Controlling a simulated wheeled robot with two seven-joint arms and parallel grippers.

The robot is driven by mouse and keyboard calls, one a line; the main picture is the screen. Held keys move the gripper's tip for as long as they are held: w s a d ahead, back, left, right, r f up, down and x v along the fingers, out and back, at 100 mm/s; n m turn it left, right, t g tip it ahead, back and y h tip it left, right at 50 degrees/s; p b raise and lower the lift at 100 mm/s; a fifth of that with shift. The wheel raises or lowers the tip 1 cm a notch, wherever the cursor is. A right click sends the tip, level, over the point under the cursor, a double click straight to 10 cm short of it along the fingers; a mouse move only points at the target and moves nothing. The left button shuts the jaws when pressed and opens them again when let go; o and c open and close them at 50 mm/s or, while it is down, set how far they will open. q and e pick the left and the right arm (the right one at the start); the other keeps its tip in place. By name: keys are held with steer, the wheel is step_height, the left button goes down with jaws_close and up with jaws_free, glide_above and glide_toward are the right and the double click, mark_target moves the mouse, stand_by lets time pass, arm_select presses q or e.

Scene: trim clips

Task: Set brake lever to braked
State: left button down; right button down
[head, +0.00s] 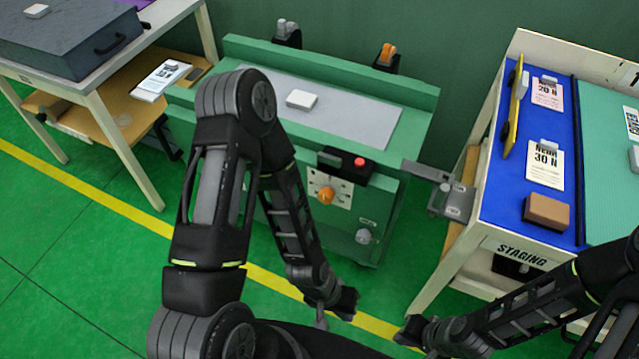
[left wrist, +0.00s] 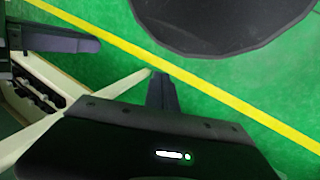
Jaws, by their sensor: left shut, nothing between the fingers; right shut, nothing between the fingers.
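A green cart (head: 225,118) stands ahead in the head view. Its front has an orange knob (head: 326,194) on a white marked plate and a round grey knob (head: 363,236) lower right. A grey metal arm (head: 432,172) juts from its right side toward the staging table. I cannot tell which part is the brake lever or how it is set. My left gripper (head: 322,319) is shut and empty, low in front of the cart, apart from it; its shut fingers show in the left wrist view (left wrist: 162,92). My right gripper (head: 404,338) is shut and empty, right of it.
A black box with a red button (head: 358,162) sits on the cart's front edge. A white block (head: 301,99) lies on top. The staging table (head: 500,215) with a brown block (head: 547,211) stands right. A workbench (head: 110,70) stands left. Green floor is free at lower left.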

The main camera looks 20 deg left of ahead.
arm_select(q)
steer(key=shift+d, duration=0.25)
steer(key=w+a+r+m+t+y+b, duration=0.1)
steer(key=w+a+r+b, duration=0.2)
steer(key=w+a, duration=0.4)
steer(key=w+a+r+m+t+b, duration=0.1)
steer(key=w+a+r+b, duration=0.3)
steer(key=w, duration=0.6)
steer(key=w+a+r+y+b, duration=0.1)
steer(key=a+r, duration=0.5)
steer(key=a, duration=0.3)
steer(key=w+a+r+y+b, duration=0.1)
steer(key=a+r+y, duration=0.1)
steer(key=a+r, duration=0.5)
steer(key=a, duration=0.2)
steer(key=shift+a+r+t+y, duration=0.15)
steer(key=shift+a+t+y, duration=0.15)
